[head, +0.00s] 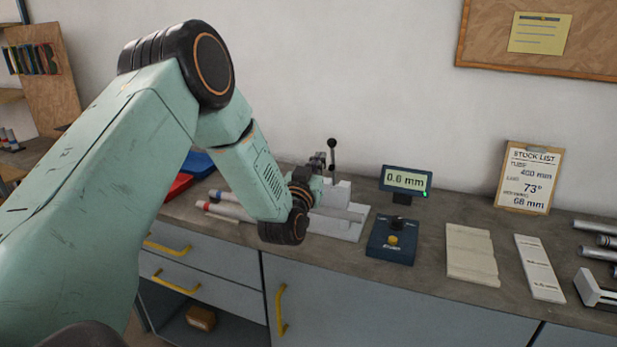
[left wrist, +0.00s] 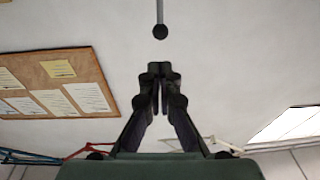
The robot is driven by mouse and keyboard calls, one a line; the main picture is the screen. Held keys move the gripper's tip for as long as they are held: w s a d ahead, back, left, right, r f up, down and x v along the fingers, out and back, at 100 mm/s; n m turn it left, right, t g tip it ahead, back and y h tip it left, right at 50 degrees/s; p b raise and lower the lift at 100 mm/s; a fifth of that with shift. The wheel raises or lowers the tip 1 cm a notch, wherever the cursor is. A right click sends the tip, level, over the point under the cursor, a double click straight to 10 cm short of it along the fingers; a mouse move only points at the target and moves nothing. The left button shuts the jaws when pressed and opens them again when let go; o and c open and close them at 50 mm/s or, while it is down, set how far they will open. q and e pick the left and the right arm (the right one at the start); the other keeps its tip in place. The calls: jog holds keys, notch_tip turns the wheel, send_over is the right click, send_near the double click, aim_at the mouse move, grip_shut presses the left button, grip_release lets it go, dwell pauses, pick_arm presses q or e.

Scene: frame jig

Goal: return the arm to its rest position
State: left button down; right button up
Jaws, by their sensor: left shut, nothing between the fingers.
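My left arm reaches in from the left of the head view and bends down to the bench. My left gripper (head: 319,158) is small there and partly hidden behind its own wrist. In the left wrist view its black fingers (left wrist: 160,75) are together, with nothing between them. A black ball-knobbed lever (head: 332,144) stands just right of the gripper; its knob (left wrist: 160,31) shows beyond the fingertips in the left wrist view, apart from them. The lever is by a pale grey jig (head: 348,226) on the bench, partly hidden by my wrist. My right gripper is in neither view.
The bench (head: 429,256) holds a display reading 0.6 mm (head: 405,180), a dark blue control box (head: 391,242), pale plates (head: 471,253), a stock-list clipboard (head: 528,178) and several metal tubes (head: 597,227) at right. Red and blue trays (head: 197,164) and capped tubes (head: 224,210) lie left of the jig.

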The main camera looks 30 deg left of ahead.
pick_arm(q)
jog(key=r+v, duration=0.1)
jog(key=v, duration=0.5)
jog(key=s+d+f+g+h+b, duration=0.1)
jog(key=s+d+f+g+h, duration=0.2)
jog(key=f, duration=0.6)
jog(key=s+d+f+g+b, duration=0.2)
jog(key=s+d+f+g, duration=0.3)
jog(key=f, duration=0.4)
jog(key=s+d+f+g+h+b, duration=0.1)
jog(key=s+d+f+g+h, duration=0.1)
jog(key=s+f, duration=0.5)
jog(key=s+d+f+m+g+b, duration=0.1)
jog(key=s+f+g+b, duration=0.3)
jog(key=s+f, duration=0.6)
jog(key=s+d+f+m+g+b, duration=0.1)
jog(key=s+d+f+g+b, duration=0.3)
jog(key=s+f, duration=0.7)
jog(key=s+g, duration=0.1)
jog(key=s, duration=0.3)
jog(key=shift+s+d+f+m, duration=0.2)
jog(key=shift+s+d+m, duration=0.1)
jog(key=shift+s+m, duration=0.1)
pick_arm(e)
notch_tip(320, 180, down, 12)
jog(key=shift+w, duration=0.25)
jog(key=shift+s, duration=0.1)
